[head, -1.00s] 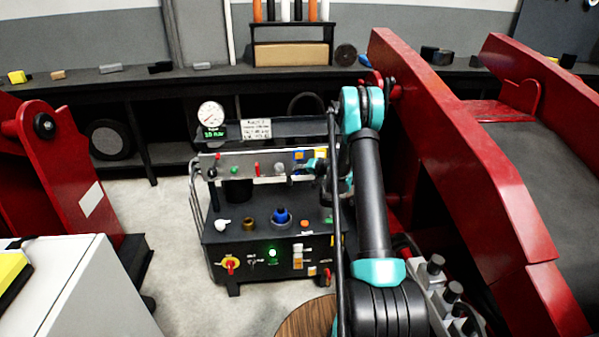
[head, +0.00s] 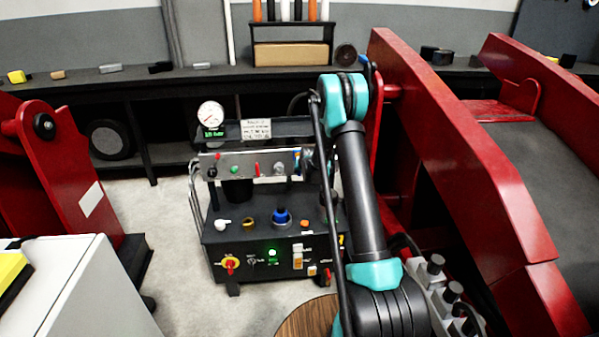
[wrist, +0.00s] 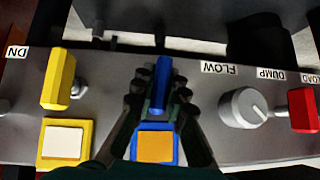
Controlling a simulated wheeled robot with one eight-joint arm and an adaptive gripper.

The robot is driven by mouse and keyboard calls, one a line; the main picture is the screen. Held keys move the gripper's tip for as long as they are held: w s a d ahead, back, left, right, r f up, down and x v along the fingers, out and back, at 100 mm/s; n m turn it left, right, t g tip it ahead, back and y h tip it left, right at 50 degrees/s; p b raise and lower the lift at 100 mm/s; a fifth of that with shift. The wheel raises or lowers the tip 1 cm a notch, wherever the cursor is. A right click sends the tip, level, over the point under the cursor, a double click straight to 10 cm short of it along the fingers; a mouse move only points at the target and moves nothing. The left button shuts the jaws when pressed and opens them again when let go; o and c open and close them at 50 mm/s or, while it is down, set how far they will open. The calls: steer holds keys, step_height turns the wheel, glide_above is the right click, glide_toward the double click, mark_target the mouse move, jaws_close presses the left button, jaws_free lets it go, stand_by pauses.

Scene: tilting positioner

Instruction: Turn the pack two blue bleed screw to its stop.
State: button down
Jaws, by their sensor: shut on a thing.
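The blue bleed screw (wrist: 162,76) shows in the wrist view as an upright blue bar handle on the grey panel (wrist: 205,140). My gripper (wrist: 160,94) is shut on it, with one dark finger on each side. A blue-framed square with an orange face (wrist: 155,147) lies just below the screw, partly between my fingers. In the head view the pack (head: 262,235) carries the silver panel (head: 235,165) and a label plate (head: 256,129) above it. There my arm hides most of the gripper and the panel's right end.
A yellow handle (wrist: 58,82) stands left of my gripper, above a yellow-framed white square (wrist: 63,142). A grey FLOW knob (wrist: 243,108) and a red handle (wrist: 303,110) are to the right. A pressure gauge (head: 210,115) stands on the pack. A large red frame (head: 450,150) is close right of my arm.

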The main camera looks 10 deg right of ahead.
steer(key=shift+n+h, duration=0.3)
steer(key=shift+h, duration=0.1)
stand_by(0.4)
steer(key=c, duration=1.5)
jaws_free()
steer(key=shift+c, duration=0.2)
steer(key=v, duration=1.2)
steer(key=shift+s+a, duration=0.1)
steer(key=shift+a, duration=0.05)
